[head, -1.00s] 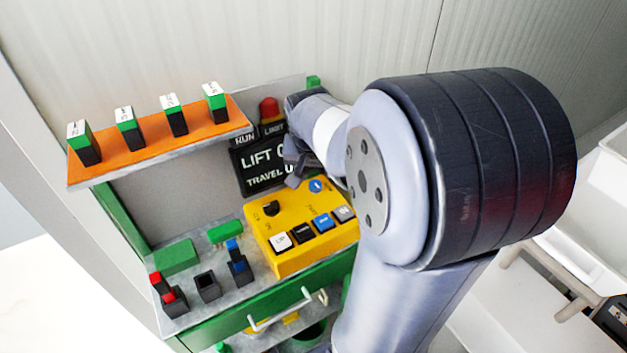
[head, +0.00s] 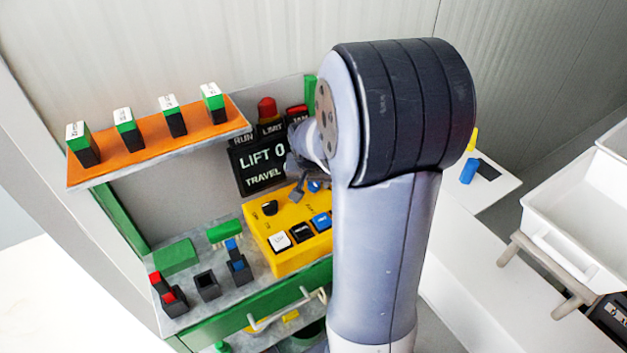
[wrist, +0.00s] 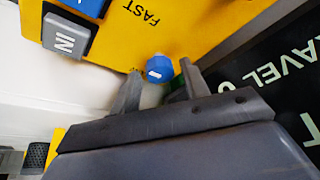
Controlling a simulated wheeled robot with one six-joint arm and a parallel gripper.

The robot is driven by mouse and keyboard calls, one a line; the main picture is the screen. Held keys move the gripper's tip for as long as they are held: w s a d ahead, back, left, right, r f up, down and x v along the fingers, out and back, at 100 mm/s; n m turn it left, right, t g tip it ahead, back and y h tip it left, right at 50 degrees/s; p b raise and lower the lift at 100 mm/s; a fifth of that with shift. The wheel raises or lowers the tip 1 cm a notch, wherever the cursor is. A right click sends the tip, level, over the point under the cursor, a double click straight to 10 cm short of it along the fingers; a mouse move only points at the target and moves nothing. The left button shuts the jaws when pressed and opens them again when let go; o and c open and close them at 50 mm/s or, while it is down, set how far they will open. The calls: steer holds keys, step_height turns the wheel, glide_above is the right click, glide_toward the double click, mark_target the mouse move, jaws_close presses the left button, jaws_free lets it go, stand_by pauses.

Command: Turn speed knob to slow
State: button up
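The speed knob is a small blue knob (wrist: 160,68) with a white mark, on the yellow control box (head: 262,238); it also shows in the head view (head: 315,186). The word FAST is printed on the box beside it in the wrist view. My gripper (wrist: 158,76) is open, with one finger on each side of the knob in that view. I cannot tell whether either finger touches it. In the head view my gripper (head: 299,191) is at the knob, partly hidden by my arm. The SLOW label is not readable.
A black knob (head: 270,207) and several push buttons (head: 301,232) sit on the same box. A black display (head: 260,168) reading LIFT and TRAVEL stands behind it. An orange shelf (head: 150,139) with several labelled blocks is at upper left.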

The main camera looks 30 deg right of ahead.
steer(key=c, duration=0.7)
steer(key=shift+c, duration=0.2)
steer(key=shift+n, duration=0.4)
steer(key=shift+d+n+y, duration=0.1)
steer(key=shift+n+y, duration=0.3)
steer(key=shift+n, duration=0.2)
steer(key=shift+d+f+n+t+y+b, duration=0.15)
steer(key=shift+n+t+y+b, duration=0.25)
steer(key=shift+n, duration=0.7)
steer(key=n+y+b, duration=0.1)
steer(key=n+b, duration=0.1)
steer(key=n+y+b, duration=0.1)
steer(key=n+b, duration=0.1)
steer(key=n, duration=0.1)
steer(key=shift+d+f+b, duration=0.1)
steer(key=shift+d+b, duration=0.1)
steer(key=shift+b, duration=0.1)
steer(key=n+b, duration=0.1)
steer(key=n, duration=0.1)
steer(key=n+g+y+b, duration=0.1)
steer(key=n, duration=0.1)
steer(key=shift+d+n+y, duration=0.1)
steer(key=shift+n+y, duration=0.2)
steer(key=shift+w+d+r+n+g+y+b, duration=0.15)
steer(key=shift+n+g+y+b, duration=0.15)
steer(key=shift+n, duration=0.7)
steer(key=shift+a+r+n+g+y+b, duration=0.1)
steer(key=shift+n+g+y+b, duration=0.15)
steer(key=shift+n, duration=0.75)
